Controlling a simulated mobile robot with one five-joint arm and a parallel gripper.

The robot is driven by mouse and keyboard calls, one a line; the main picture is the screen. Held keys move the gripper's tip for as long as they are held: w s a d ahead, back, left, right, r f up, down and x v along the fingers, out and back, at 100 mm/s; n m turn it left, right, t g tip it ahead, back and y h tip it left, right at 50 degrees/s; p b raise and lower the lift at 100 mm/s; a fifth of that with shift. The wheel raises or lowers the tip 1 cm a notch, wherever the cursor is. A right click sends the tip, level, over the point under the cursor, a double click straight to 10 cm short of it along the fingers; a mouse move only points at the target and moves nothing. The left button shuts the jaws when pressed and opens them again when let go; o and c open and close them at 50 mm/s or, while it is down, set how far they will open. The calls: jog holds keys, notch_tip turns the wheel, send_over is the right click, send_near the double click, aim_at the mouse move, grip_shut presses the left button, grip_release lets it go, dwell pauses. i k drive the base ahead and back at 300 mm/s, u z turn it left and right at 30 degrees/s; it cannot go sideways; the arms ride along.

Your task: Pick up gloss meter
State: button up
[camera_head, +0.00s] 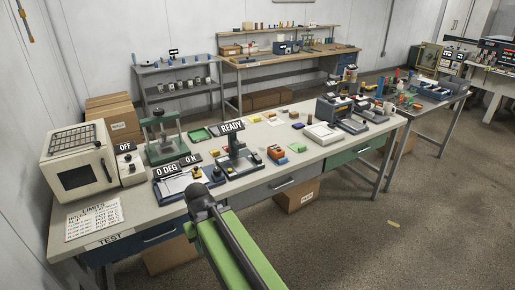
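No label readable here marks the gloss meter. A small orange and dark block (277,154) lies on the long workbench (335,151), right of the READY stand, and may be it, but I cannot tell. My arm reaches up from the bottom edge, with a green link and a dark joint in front of the bench's near edge. My gripper itself does not show, so its state and anything in it are hidden.
A cream oven (78,163) and a green press (162,138) stand at the bench's left. The READY stand (236,155) and a clipboard tray (183,184) are near my arm. A green block (297,148) lies beside the orange one. Instruments crowd the right end.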

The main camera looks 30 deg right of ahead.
aim_at(272, 151)
jog(key=u, duration=0.1)
jog(key=i, duration=1.4)
jog(key=k, duration=0.9)
jog(key=z, duration=0.15)
jog(key=i, duration=0.85)
